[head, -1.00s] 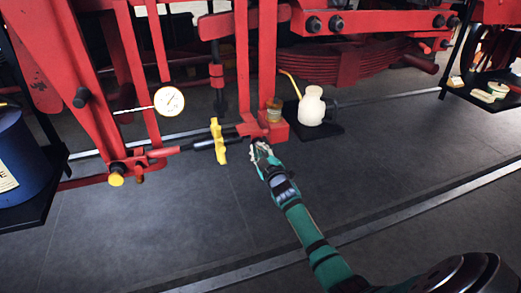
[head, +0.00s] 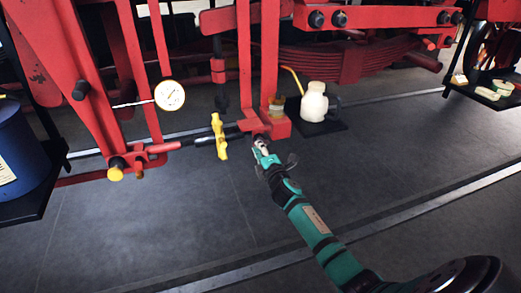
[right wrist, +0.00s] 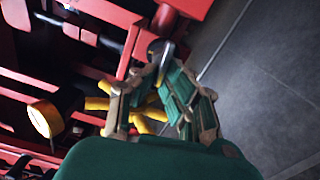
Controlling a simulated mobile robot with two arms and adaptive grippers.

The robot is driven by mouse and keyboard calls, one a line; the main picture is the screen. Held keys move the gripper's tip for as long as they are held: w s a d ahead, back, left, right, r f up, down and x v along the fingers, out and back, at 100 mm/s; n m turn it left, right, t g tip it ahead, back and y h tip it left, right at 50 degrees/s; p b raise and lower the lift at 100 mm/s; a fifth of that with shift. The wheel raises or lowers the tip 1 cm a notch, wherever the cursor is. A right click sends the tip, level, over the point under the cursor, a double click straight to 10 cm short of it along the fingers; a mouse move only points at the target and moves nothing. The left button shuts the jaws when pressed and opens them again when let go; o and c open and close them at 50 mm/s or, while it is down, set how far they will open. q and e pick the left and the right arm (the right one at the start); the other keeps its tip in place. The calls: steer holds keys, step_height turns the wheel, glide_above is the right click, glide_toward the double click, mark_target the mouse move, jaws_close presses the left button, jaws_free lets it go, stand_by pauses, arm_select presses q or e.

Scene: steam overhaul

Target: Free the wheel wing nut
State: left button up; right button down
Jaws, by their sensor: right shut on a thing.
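My right gripper (head: 261,147) is at the red bracket's lower end, beside the yellow handwheel (head: 219,137). In the right wrist view, its fingers (right wrist: 152,75) are closed around a small dark metal piece (right wrist: 161,50), which looks like the wing nut. The fingers hide much of it, so its exact shape and turn are hard to tell. The yellow handwheel also shows behind the fingers in the right wrist view (right wrist: 98,103); it sits on a dark rod left of the bracket. My left gripper is not in view.
A white oil can (head: 314,103) stands on a dark tray right of the bracket, with a small amber jar (head: 277,106) near it. A dial gauge (head: 169,95) is at left, above the red linkage. A blue drum (head: 15,150) stands far left. The floor in front is clear.

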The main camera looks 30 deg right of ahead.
steer(key=shift+f+n, duration=0.1)
steer(key=shift+n, duration=1)
steer(key=c, duration=1.4)
jaws_free()
steer(key=shift+c, duration=0.2)
steer(key=v, duration=1.2)
steer(key=shift+f, duration=0.2)
